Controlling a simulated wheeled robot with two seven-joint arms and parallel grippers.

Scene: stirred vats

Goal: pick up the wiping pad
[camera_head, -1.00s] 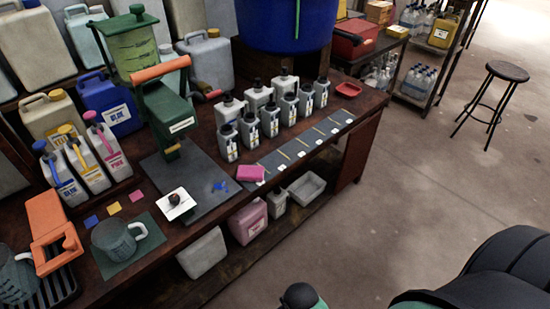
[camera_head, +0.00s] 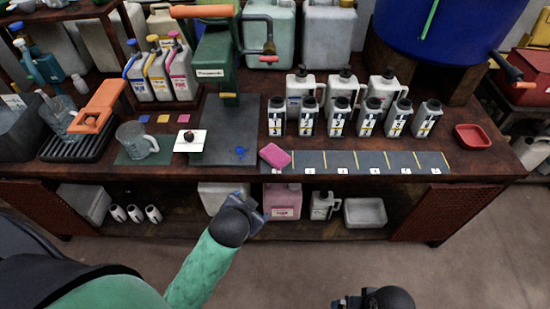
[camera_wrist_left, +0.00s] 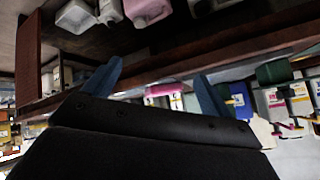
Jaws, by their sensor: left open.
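A pink pad (camera_head: 275,155), which looks like the wiping pad, lies at the front edge of the bench in the head view, at the left end of a dark marked strip. My left gripper (camera_head: 246,203) is in front of the bench, below and slightly left of the pad, apart from it.
Several numbered grey bottles (camera_head: 338,118) stand behind the marked strip (camera_head: 355,163). A green press (camera_head: 215,70) and a white tile (camera_head: 190,141) are left of the pad. A red dish (camera_head: 473,137) is at the right. The lower shelf holds a pink jug (camera_head: 283,201).

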